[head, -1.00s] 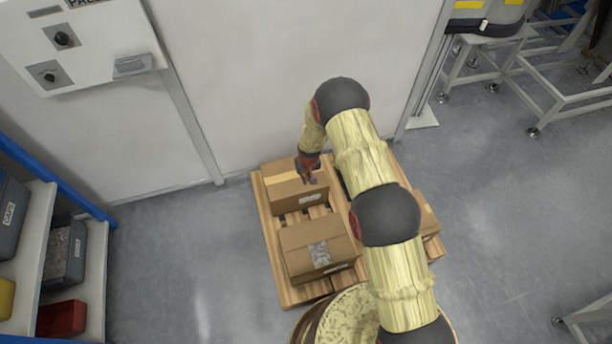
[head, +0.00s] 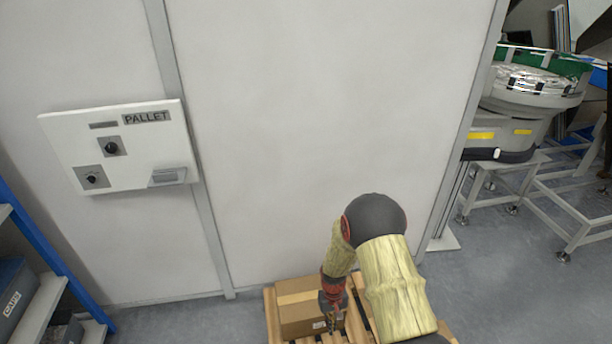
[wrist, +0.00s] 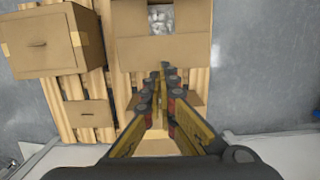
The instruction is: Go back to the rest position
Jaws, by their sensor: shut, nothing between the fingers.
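My gripper (head: 333,304) hangs at the end of my arm at the bottom of the head view, over the right side of a cardboard box (head: 296,300). In the wrist view my gripper (wrist: 164,78) has its fingers converging to closed tips with nothing between them. My arm hides part of the pallet in the head view.
The wooden pallet (head: 272,320) stands on grey floor against a pale wall (head: 320,130). The wrist view shows another carton (wrist: 38,42) at upper left. A PALLET control panel (head: 125,150) is on the wall, a blue shelf (head: 45,240) at left, a bowl feeder (head: 530,90) at right.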

